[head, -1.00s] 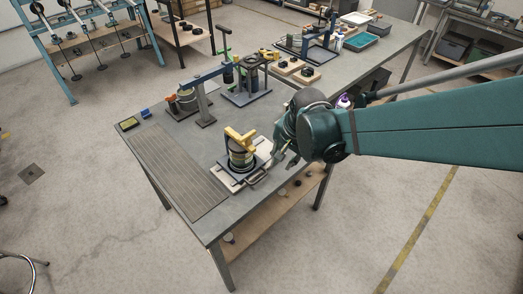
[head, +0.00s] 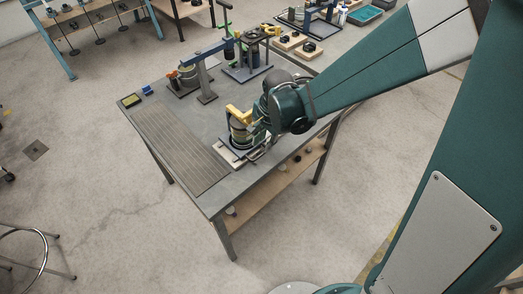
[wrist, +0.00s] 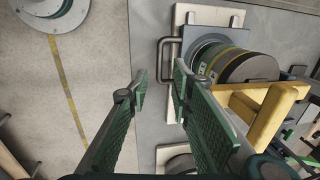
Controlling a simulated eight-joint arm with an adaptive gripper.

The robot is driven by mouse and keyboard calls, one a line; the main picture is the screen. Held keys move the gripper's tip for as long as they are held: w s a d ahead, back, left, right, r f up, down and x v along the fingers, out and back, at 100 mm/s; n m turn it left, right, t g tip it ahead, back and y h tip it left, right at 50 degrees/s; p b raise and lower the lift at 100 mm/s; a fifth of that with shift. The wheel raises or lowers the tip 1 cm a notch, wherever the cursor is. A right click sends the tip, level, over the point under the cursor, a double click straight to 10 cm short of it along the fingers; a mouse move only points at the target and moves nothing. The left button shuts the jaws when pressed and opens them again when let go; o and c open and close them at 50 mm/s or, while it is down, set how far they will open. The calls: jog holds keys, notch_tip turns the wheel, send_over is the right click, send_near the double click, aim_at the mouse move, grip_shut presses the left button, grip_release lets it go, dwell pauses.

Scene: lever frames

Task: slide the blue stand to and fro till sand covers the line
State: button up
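The blue stand is a blue-grey plate (wrist: 188,36) with a dark metal handle (wrist: 161,62) on its near side. It carries an upright round container (wrist: 226,62) with dark, green and yellowish bands; in the head view the container (head: 238,136) is partly behind my wrist. The handle's bar appears between the fingertips in the wrist view, with no clear contact. I cannot make out the sand level or the line.
The stand rests on a pale board (wrist: 177,105) on the grey table (head: 212,207), close to the table's edge. A ribbed mat (head: 180,150) covers the left part. A grey post with an arm (head: 206,90) stands behind. Floor (head: 110,215) in front is clear.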

aim_at(261, 154)
jog(key=shift+f, duration=0.1)
jog(key=shift+w+a+f, duration=0.15)
jog(key=shift+f, duration=1.1)
jog(key=shift+w+a+f, duration=0.15)
jog(key=shift+a+f, duration=0.05)
jog(key=shift+f, duration=1)
jog(key=shift+w+a+f, duration=0.15)
jog(key=shift+f, duration=1.1)
grip_shut()
